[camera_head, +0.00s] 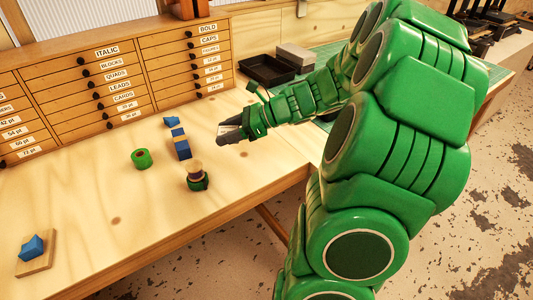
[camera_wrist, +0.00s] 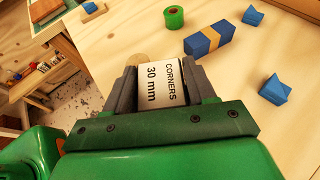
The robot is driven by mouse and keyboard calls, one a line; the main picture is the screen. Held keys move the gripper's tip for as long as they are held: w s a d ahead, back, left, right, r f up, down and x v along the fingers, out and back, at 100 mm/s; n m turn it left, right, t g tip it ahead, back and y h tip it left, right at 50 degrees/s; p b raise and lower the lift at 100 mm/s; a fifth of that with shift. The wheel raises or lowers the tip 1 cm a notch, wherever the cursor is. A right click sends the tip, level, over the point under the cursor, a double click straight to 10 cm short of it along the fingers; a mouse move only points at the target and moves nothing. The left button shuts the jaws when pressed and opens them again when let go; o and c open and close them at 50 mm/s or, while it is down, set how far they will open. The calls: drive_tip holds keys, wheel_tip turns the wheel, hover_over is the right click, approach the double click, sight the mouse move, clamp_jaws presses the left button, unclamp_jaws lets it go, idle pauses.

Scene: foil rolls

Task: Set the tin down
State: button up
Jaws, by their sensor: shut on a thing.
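The tin (camera_wrist: 163,85) has a white label reading "CORNERS 30 mm" in the wrist view. My gripper (camera_wrist: 160,90) is shut on it, with one dark finger on each side. In the head view my gripper (camera_head: 229,131) is over the wooden bench (camera_head: 110,220), and its fingers largely hide the tin. I cannot tell whether the tin touches the bench. A dark green piece with a tan round top (camera_head: 195,178) stands on the bench in front of the gripper, apart from it.
A green ring-shaped roll (camera_head: 141,159), a blue bar with a tan band (camera_head: 181,148) and a small blue piece (camera_head: 171,121) lie left of the gripper. A blue piece on a wooden board (camera_head: 35,263) is front left. Labelled drawers (camera_head: 110,80) line the back. The bench's front middle is clear.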

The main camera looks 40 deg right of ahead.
drive_tip(key=s+d+m+t+h, duration=0.1)
drive_tip(key=s+d+m+t, duration=0.1)
drive_tip(key=s+d, duration=0.7)
hover_over(266, 153)
drive_tip(key=s, duration=0.1)
drive_tip(key=shift+h, duration=0.3)
drive_tip(key=f, duration=0.7)
drive_tip(key=shift+s+a+f, duration=0.2)
drive_tip(key=shift+a+f, duration=0.1)
drive_tip(key=shift+f, duration=0.1)
drive_tip(key=shift+w+d+f, duration=0.15)
drive_tip(key=shift+w+f, duration=0.2)
drive_tip(key=shift+f, duration=0.25)
drive_tip(key=shift+w+d+f, duration=0.15)
drive_tip(key=shift+w+f, duration=0.2)
drive_tip(key=shift+f, duration=1.5)
drive_tip(key=o, duration=1.1)
drive_tip(key=shift+f, duration=0.1)
